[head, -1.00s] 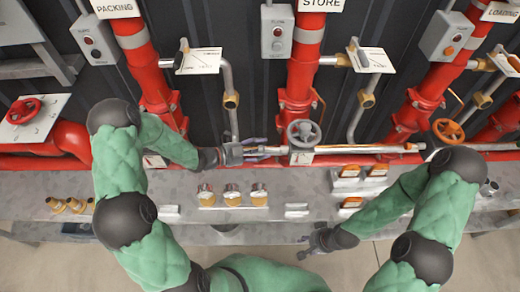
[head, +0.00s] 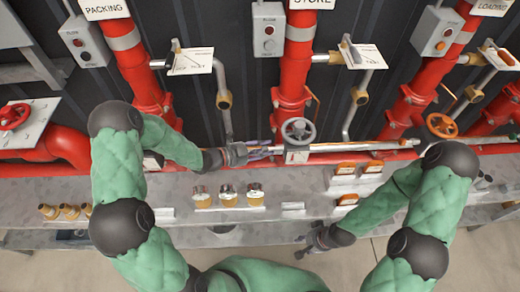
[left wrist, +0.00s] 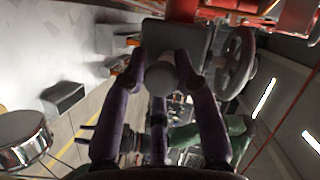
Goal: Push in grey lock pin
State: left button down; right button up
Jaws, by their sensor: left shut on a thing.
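The grey lock pin shows in the left wrist view as a round grey knob (left wrist: 160,78) in front of a dark square plate (left wrist: 178,40). My left gripper (left wrist: 160,72) is shut on the knob, one finger on each side. In the head view my left gripper (head: 270,152) lies level just left of the grey handwheel (head: 298,131) and its small plate (head: 297,157), under the STORE pipe. The pin is too small to make out there, and its shaft is hidden. My right gripper (head: 303,247) hangs empty over the front of the bench, its fingers apart.
The handwheel also stands close by in the left wrist view (left wrist: 238,60). Below my left gripper, gauges (head: 228,195) stand on the grey bench (head: 275,222). Red pipes (head: 290,95) rise behind. An orange handwheel (head: 441,125) is at the right.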

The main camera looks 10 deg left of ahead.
pick_arm(q)
jog(key=shift+w+r, duration=0.15)
jog(key=c, duration=1)
grip_release()
jog(key=shift+d, duration=0.1)
jog(key=v, duration=1.2)
